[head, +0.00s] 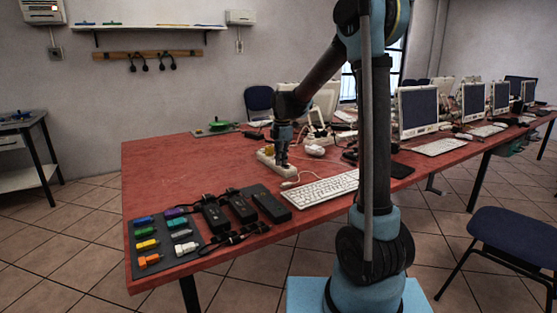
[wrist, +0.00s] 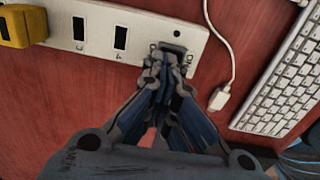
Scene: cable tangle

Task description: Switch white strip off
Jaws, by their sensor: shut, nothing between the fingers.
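The white strip (wrist: 140,25) lies on the red table, crossing the top of the wrist view, with dark sockets and printed marks. It also shows in the head view (head: 264,158). A dark rocker switch (wrist: 174,48) sits near its right end, partly hidden by my fingertips. A yellow plug (wrist: 22,26) sits at the strip's left end. My gripper (wrist: 163,62) is shut and empty, its tips at the switch. I cannot tell whether they touch or press it, nor which way the switch is set. In the head view my gripper (head: 282,162) points down over the strip.
A white cable end (wrist: 219,98) and a keyboard (wrist: 285,85) lie right of the strip. Black adapters (head: 240,206) and a dark tray of coloured plugs (head: 140,224) are nearer the table's front. Monitors (head: 418,108) stand at the right. Red tabletop left of the strip is clear.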

